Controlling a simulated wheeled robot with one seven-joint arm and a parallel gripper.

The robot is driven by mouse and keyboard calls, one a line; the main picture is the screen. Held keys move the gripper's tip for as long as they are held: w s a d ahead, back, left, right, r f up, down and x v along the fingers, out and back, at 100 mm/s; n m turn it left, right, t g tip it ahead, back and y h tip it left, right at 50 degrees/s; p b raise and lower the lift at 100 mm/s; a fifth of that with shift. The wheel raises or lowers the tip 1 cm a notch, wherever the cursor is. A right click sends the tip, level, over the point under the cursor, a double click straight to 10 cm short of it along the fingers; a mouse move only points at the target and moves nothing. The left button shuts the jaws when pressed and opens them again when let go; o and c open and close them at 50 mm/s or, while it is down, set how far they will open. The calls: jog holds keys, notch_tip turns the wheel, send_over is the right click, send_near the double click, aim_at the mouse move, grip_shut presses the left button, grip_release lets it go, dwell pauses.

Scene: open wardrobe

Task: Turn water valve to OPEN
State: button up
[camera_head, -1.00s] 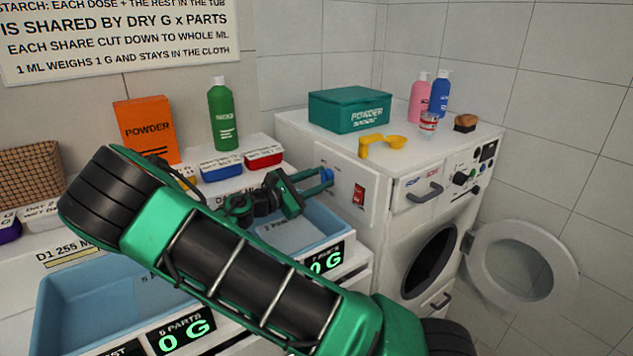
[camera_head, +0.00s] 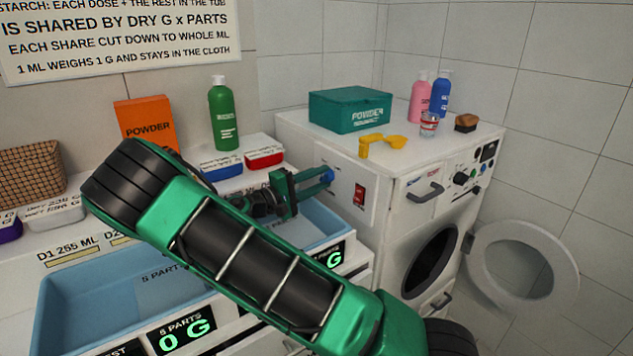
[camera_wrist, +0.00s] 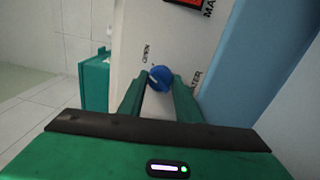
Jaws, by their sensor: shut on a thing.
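The water valve is a blue round knob (camera_wrist: 160,78) on the white side panel of the washing machine. In the wrist view a pale mark on the knob faces left, toward the word OPEN; the word WATER is partly hidden on the other side. My gripper (camera_wrist: 160,88) has its green fingers on either side of the knob and is shut on it. In the head view my gripper (camera_head: 322,179) reaches the blue knob (camera_head: 329,175) from the left, over the blue basin.
A red switch (camera_head: 359,194) sits on the panel right of the knob. The blue basin (camera_head: 320,225) lies below my gripper. The washer's round door (camera_head: 568,262) hangs open. A green powder box (camera_head: 350,110) and yellow scoop (camera_head: 365,148) stand on top.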

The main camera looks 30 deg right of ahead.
jog(key=shift+f+m, duration=0.25)
jog(key=shift+m, duration=1.35)
jog(key=o, duration=1)
jog(key=shift+a, duration=0.15)
